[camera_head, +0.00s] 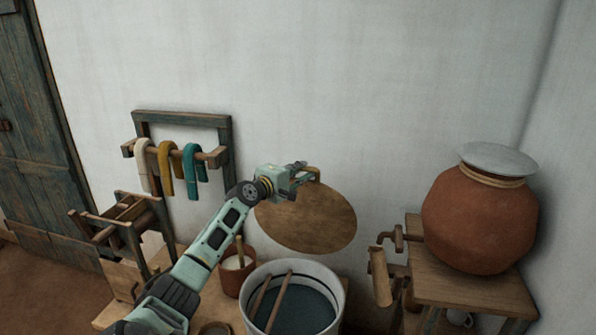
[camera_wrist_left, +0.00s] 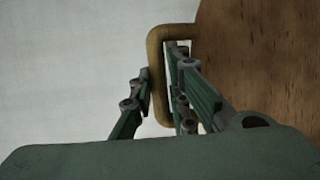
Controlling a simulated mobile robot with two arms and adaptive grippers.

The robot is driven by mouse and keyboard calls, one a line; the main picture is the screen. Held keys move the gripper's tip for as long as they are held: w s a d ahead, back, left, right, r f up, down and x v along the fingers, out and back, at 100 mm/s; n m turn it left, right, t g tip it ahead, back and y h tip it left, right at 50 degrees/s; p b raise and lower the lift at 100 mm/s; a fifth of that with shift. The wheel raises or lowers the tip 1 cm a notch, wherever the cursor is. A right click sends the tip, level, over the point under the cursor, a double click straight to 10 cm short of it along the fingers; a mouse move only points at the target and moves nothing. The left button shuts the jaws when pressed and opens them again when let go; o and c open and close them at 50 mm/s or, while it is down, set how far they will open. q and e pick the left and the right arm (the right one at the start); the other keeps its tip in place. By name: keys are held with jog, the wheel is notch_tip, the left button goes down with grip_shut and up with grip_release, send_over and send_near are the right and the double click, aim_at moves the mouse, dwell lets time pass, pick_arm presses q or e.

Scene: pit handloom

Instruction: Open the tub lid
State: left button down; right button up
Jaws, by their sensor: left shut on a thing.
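The round wooden tub lid (camera_head: 308,216) is tilted up behind the tub and stands clear of its mouth. The white tub (camera_head: 333,281) is open at the front, with dark liquid and two wooden sticks inside. My left gripper (camera_head: 303,174) is at the lid's upper edge, shut on the lid's handle. In the left wrist view the fingers (camera_wrist_left: 160,100) sit either side of the tan loop handle (camera_wrist_left: 155,62), with the lid's wood (camera_wrist_left: 262,65) to the right. My right gripper is in neither view.
A red pot (camera_head: 232,274) with a stick stands left of the tub. A rack (camera_head: 222,157) with hanging yarn hanks stands behind it. A clay jar (camera_head: 478,225) with a metal cover sits on a wooden stand (camera_head: 465,293) at the right.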

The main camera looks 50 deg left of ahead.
pick_arm(q)
jog(key=c, duration=1.7)
grip_release()
jog(key=shift+d+f, duration=0.4)
jog(key=shift+d, duration=0.05)
jog(key=shift+w, duration=0.4)
jog(key=shift+w+d, duration=0.1)
jog(key=shift+r, duration=0.15)
